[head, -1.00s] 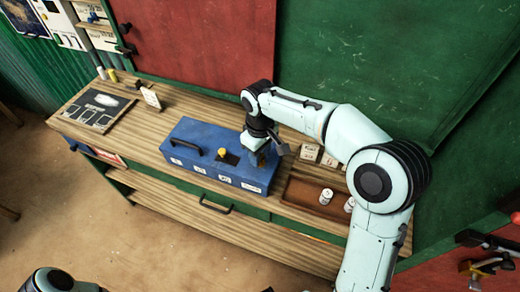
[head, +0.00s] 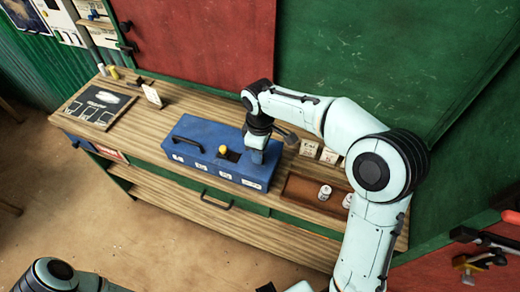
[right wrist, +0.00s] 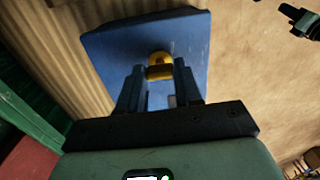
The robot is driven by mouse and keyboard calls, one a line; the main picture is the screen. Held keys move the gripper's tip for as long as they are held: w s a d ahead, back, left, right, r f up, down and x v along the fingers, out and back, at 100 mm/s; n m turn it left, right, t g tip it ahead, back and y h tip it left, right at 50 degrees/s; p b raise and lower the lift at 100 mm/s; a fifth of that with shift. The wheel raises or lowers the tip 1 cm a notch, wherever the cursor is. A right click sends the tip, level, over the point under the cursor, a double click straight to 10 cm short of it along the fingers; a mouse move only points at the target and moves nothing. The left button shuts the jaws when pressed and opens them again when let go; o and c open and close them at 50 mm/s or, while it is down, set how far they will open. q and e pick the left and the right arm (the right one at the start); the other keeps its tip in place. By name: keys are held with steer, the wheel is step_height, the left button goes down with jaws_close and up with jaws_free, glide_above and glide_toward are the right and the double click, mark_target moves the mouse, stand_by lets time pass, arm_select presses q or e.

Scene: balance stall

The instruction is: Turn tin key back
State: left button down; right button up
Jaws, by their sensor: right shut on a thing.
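A blue tin box (head: 205,133) stands on the wooden counter, with a black handle, a yellow knob (head: 223,149) and pale labels. My right gripper (head: 254,160) points down at the right end of the box. In the right wrist view its two fingers are shut on a yellow key (right wrist: 160,60) against the blue surface of the box (right wrist: 115,50). In the head view the gripper hides the key. My left gripper is not clearly in view; only part of my left arm shows at the lower left.
A brown tray (head: 300,190) with white cylinders (head: 325,193) lies right of the box. Small cards (head: 308,148) stand behind it. A dark board (head: 98,106) lies on the left of the counter (head: 148,125).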

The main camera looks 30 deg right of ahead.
steer(key=o, duration=1)
steer(key=shift+o, duration=0.2)
steer(key=shift+r, duration=0.1)
arm_select(q)
steer(key=w+r+p, duration=0.2)
steer(key=r, duration=0.1)
steer(key=shift+w, duration=0.2)
arm_select(e)
step_height(320, 180, up, 13)
steer(key=shift+r, duration=0.15)
